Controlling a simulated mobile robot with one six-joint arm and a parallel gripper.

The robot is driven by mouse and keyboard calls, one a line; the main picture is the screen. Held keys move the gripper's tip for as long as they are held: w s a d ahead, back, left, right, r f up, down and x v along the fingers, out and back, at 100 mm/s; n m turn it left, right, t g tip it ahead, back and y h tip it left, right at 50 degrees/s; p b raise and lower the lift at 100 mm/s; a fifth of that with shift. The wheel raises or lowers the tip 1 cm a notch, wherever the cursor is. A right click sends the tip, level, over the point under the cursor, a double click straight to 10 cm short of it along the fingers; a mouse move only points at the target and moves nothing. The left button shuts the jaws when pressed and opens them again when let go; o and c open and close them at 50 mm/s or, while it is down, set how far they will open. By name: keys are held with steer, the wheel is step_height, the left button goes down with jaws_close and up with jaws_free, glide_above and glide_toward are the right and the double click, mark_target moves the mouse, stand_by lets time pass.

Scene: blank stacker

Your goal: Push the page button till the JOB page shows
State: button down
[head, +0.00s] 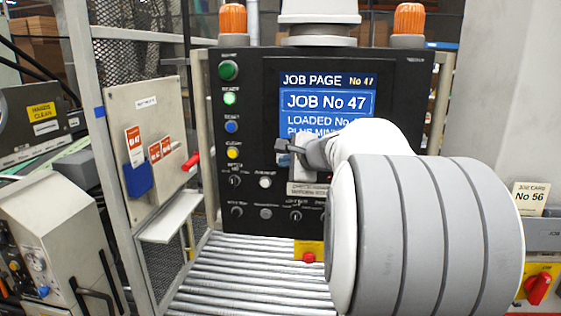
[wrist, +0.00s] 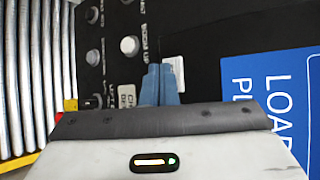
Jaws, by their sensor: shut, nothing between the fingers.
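The control panel's screen (head: 325,100) is lit blue and reads "JOB PAGE No 47" and "JOB No 47", with "LOADED No" below. My arm covers its lower right. Part of the screen (wrist: 275,105) shows at the right of the wrist view. My gripper (head: 284,152) is shut and empty in front of the panel, near the screen's lower left corner. In the wrist view its fingertips (wrist: 160,72) are beside a white round button (wrist: 130,45). A white button (head: 265,182) shows below the gripper in the head view. I cannot read which button is the page button, or tell contact.
Green, blue and yellow buttons (head: 232,153) run down the panel's left side. A roller conveyor (head: 250,275) lies below. A board with a red lever (head: 190,162) stands at left. A job card reading "No 56" (head: 530,199) is at right.

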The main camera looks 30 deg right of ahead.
steer(key=shift+s+a, duration=0.2)
steer(key=shift+s, duration=0.1)
steer(key=s+a, duration=0.1)
steer(key=s, duration=0.1)
steer(key=s+a+b, duration=0.1)
steer(key=s, duration=0.1)
steer(key=shift+a, duration=0.4)
stand_by(1.6)
